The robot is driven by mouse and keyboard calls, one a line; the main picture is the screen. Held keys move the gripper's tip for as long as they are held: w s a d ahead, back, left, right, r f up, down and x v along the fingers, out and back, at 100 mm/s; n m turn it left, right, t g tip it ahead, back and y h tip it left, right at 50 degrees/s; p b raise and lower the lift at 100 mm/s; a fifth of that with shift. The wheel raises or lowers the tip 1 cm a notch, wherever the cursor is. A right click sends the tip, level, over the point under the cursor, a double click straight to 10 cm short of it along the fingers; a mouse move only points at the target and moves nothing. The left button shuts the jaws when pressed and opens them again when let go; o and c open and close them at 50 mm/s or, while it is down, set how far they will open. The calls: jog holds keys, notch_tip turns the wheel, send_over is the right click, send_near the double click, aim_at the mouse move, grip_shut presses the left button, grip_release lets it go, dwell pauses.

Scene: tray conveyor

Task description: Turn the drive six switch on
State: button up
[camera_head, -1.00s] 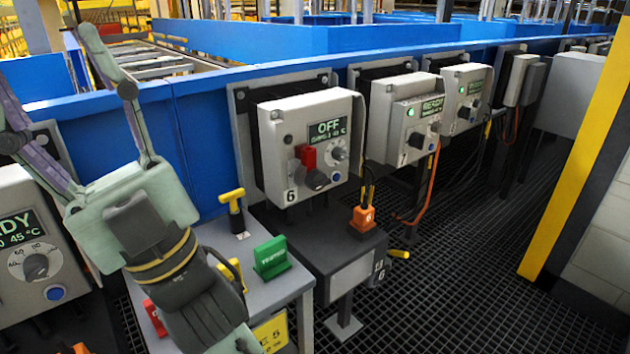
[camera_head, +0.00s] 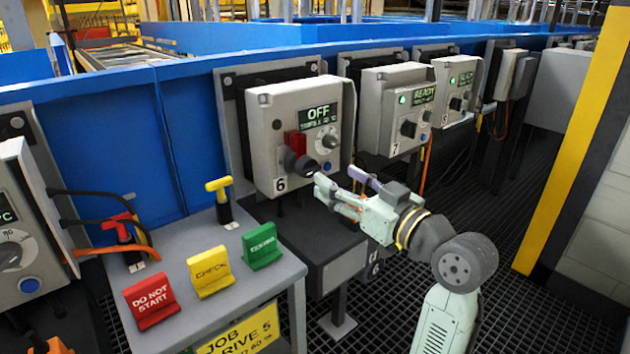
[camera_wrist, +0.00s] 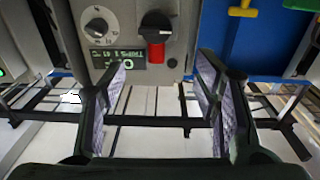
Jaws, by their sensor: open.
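The drive six box (camera_head: 265,115) is grey, carries the label 6, and its display (camera_head: 320,116) reads OFF. Its black switch knob (camera_head: 305,166) sits low on the front, with a red piece (camera_head: 296,143) just above it. In the wrist view the box appears upside down, with the black knob (camera_wrist: 156,20), the red piece (camera_wrist: 155,53) and the display (camera_wrist: 117,58). My gripper (camera_head: 338,186) is open and empty, just in front of the lower right of the box. In the wrist view my gripper (camera_wrist: 163,78) has its fingers apart, one on each side of the red piece, not touching it.
A small dial (camera_head: 331,141) is beside the switch. Box 7 (camera_head: 375,110), reading READY, stands to the right. A grey table (camera_head: 180,275) at left holds a yellow T-handle (camera_head: 219,190), a red T-handle (camera_head: 122,230) and red, yellow and green signs. Dark grating floor lies to the right.

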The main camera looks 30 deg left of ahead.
aim_at(303, 165)
jog(key=w+a+f+p, duration=0.1)
jog(key=w+a+f, duration=0.1)
jog(key=w+a, duration=0.2)
jog(key=a, duration=0.3)
jog(key=shift+a+g, duration=0.4)
jog(key=shift+c, duration=0.3)
jog(key=c, duration=1.1)
